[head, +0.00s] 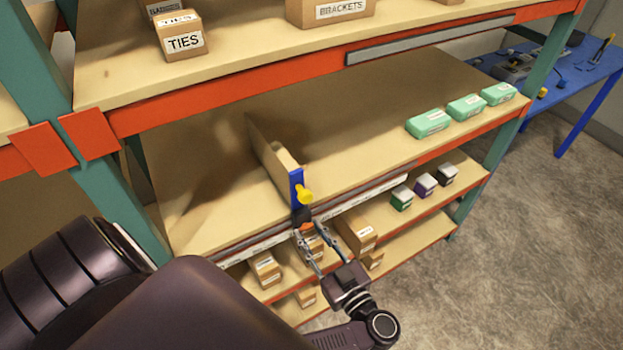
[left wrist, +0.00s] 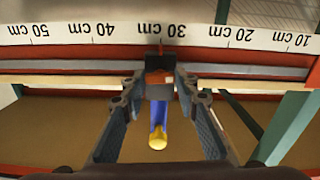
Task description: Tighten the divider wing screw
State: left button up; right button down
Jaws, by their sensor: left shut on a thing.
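The divider (head: 268,150) is a thin upright wooden panel on the middle shelf, with a blue front post (head: 296,185). The yellow wing screw (head: 304,194) sticks out from this post; it also shows in the left wrist view (left wrist: 157,142). Below it is a dark block (left wrist: 159,91) with an orange patch, at the shelf's front edge, close to the 30 cm mark. My right gripper is out of view.
A ruler strip (left wrist: 206,32) runs along the shelf edge. Green boxes (head: 430,123) stand at the shelf's right. Small cartons (head: 265,268) and dark boxes (head: 402,197) stand on the shelf below. The middle shelf is bare around the divider. A green upright (head: 115,200) stands left.

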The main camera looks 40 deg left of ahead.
pick_arm(q)
jog(key=shift+m+p, duration=0.3)
jog(key=shift+m, duration=0.3)
jog(key=o, duration=1.1)
jog(key=shift+o, duration=0.2)
notch_tip(320, 180, up, 10)
jog(key=shift+d, duration=0.1)
